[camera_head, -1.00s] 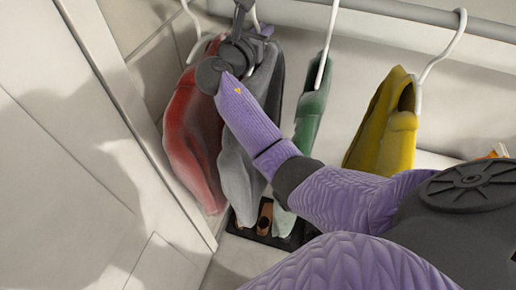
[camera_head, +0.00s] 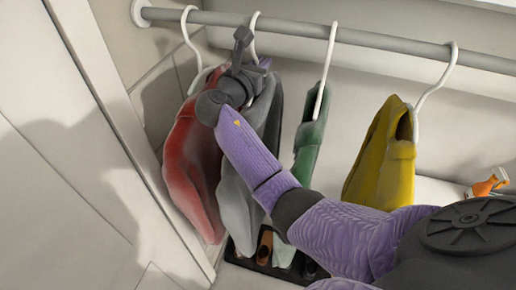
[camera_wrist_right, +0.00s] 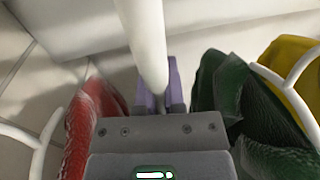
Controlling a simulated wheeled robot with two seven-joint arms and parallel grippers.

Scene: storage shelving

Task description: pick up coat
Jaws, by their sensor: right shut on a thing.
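A grey coat (camera_head: 238,195) hangs on a white hanger (camera_head: 254,22) between a red coat (camera_head: 190,160) and a green coat (camera_head: 307,145). A yellow coat (camera_head: 383,160) hangs farther right. My right gripper (camera_head: 243,42) is at the top of the grey coat, shut on its white hanger. In the right wrist view the white hanger (camera_wrist_right: 143,40) runs down between the purple fingers (camera_wrist_right: 162,92). The red coat (camera_wrist_right: 92,115) is left of them, and the green coat (camera_wrist_right: 235,95) is right. My arm hides part of the grey coat. My left gripper is out of view.
A grey rail (camera_head: 390,44) carries the hangers and ends in a wall mount at upper left. A pale panel (camera_head: 75,150) stands close on the left. A dark shoe tray (camera_head: 262,268) lies below the coats. An orange item (camera_head: 487,184) lies at right.

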